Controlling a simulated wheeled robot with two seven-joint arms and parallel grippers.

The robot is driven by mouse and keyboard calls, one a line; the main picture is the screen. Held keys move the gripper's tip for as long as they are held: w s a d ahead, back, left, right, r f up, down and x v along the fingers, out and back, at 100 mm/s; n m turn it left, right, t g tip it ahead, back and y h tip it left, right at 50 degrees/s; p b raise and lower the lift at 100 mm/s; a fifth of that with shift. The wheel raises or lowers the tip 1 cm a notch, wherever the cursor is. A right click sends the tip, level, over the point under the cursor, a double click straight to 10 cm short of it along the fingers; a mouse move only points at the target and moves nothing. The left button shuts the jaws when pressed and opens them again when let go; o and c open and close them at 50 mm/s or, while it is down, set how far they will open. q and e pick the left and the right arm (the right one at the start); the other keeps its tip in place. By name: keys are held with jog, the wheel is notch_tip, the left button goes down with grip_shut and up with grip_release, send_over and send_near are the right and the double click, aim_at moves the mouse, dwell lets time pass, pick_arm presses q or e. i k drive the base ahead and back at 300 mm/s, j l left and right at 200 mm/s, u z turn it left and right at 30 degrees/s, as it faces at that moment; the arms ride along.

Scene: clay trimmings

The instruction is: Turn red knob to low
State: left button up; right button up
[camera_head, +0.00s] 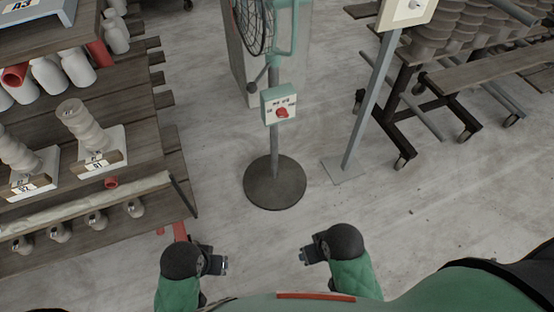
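The red knob (282,112) is on the front of a small pale green control box (270,106), fixed to the pole of a standing fan (265,25). Small dark markings show on the box around the knob, but they are too small to read. The fan's round dark base (275,183) rests on the floor. My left gripper (225,264) and my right gripper (303,257) are low in the view, well short of the fan and apart from it. Their fingers are small and partly hidden, so I cannot tell whether they are open.
A wooden shelf (185,190) with pale clay pieces stands at the left. A sign post (370,100) with a flat foot (343,169) stands right of the fan. Wheeled racks (425,105) are at the upper right. The floor (400,240) before the fan is clear.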

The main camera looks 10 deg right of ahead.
aim_at(282, 112)
jog(key=k+l+z, duration=0.15)
jog(key=z, duration=0.25)
jog(key=k+l+z, duration=0.2)
jog(key=z, duration=0.15)
jog(key=k+l+z, duration=0.2)
jog(key=z, duration=0.2)
